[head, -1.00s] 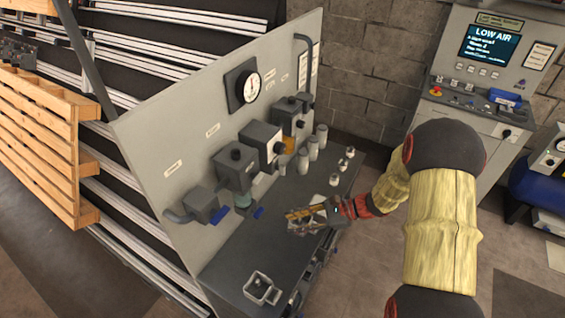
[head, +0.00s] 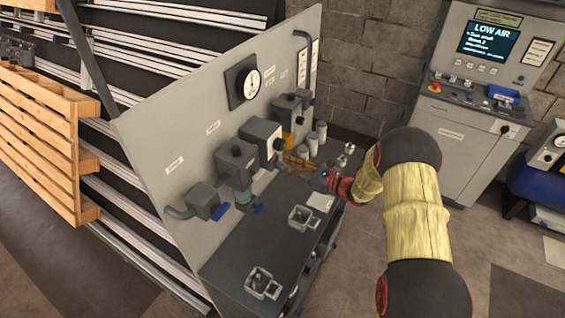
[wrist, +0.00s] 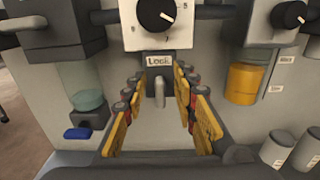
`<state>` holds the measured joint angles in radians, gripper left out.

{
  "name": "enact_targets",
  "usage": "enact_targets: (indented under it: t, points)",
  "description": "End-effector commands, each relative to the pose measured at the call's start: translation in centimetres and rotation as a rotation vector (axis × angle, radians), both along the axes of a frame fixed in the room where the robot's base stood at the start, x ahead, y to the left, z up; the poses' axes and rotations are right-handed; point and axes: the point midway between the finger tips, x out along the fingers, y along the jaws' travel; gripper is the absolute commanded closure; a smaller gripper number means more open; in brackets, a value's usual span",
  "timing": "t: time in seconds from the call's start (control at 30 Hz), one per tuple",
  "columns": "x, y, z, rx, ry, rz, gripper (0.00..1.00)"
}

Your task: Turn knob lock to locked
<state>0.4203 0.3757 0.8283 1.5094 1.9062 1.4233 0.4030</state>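The lock (wrist: 160,90) is a small grey lever hanging straight down below a "Lock" label in the wrist view. Above it is a white-faced regulator box with a round black knob (wrist: 156,14) with a white pointer line. My gripper (wrist: 158,88) is open, its two yellow fingers on either side of the lever. The lever appears free of both fingers. In the head view my gripper (head: 297,166) is in front of the regulator box (head: 262,138), and the lock is too small to tell there.
A filter bowl (wrist: 88,98) with a blue valve lever (wrist: 77,133) is on the left, and an amber bowl (wrist: 244,84) is on the right. Grey cylinders (wrist: 276,148) stand at the lower right. The bench (head: 255,235) has bare space and two square grey fixtures.

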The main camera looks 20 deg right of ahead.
Motion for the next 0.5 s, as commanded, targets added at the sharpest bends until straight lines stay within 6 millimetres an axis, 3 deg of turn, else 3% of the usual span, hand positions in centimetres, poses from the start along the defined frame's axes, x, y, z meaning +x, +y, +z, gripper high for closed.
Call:
enact_targets:
  t: [0.17,0.5]
  points:
    - [1.01,1.08,-0.03,-0.001,0.001,0.001,0.72]
    - [1.20,1.21,-0.03,-0.001,0.001,0.000,0.73]
